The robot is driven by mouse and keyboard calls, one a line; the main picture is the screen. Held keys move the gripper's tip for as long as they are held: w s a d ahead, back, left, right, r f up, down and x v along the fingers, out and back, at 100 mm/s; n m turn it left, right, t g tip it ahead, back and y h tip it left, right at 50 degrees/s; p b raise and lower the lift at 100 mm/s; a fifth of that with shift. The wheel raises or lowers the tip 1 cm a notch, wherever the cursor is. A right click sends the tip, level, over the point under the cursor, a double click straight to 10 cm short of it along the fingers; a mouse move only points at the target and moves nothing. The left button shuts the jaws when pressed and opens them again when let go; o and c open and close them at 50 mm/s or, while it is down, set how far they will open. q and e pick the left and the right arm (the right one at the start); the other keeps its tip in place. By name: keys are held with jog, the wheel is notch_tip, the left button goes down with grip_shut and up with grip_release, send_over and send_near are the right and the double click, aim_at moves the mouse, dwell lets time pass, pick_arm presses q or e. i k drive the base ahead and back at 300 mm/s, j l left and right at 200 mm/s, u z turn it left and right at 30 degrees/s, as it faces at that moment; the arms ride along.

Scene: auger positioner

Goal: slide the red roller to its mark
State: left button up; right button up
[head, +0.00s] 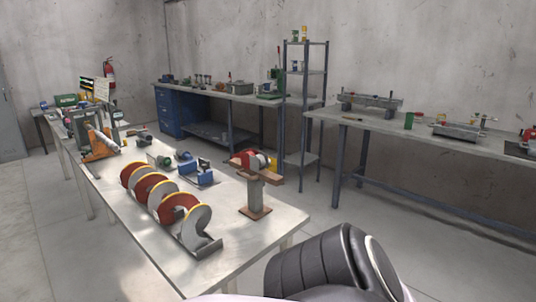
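A red rounded part (245,157), which looks like the red roller, sits at the top of a small stand near the far right edge of the long table. A pale round part (260,161) is beside it, and a brown bar (264,176) crosses the top of the grey post (255,190). The stand has a brown base plate (255,211). I cannot make out a mark for the roller. An auger (193,226) with red and grey flights edged in yellow lies in front of it on the table. Neither of my grippers is in view.
Blue parts (200,172) lie behind the auger. An orange-based machine (98,148) stands farther left. The table (262,232) is bare around the stand's front. A workbench (440,138) and a shelf rack (305,72) stand beyond. My dark arm link fills the bottom right.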

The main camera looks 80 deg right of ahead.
aim_at(245, 156)
jog(key=k+l+z, duration=0.15)
jog(key=l, duration=0.2)
jog(key=k+l+z, duration=0.1)
jog(key=l, duration=0.3)
jog(key=k+l+z, duration=0.15)
jog(key=l, duration=0.2)
jog(key=l+z, duration=0.1)
jog(key=l, duration=0.3)
jog(key=k+l, duration=0.1)
jog(key=l, duration=0.45)
jog(key=k+l, duration=0.1)
jog(key=l, duration=0.4)
jog(key=k+l, duration=0.1)
jog(key=l, duration=0.45)
jog(key=k+l+z, duration=0.1)
jog(key=l, duration=0.45)
jog(key=k+l, duration=0.1)
jog(key=l, duration=0.45)
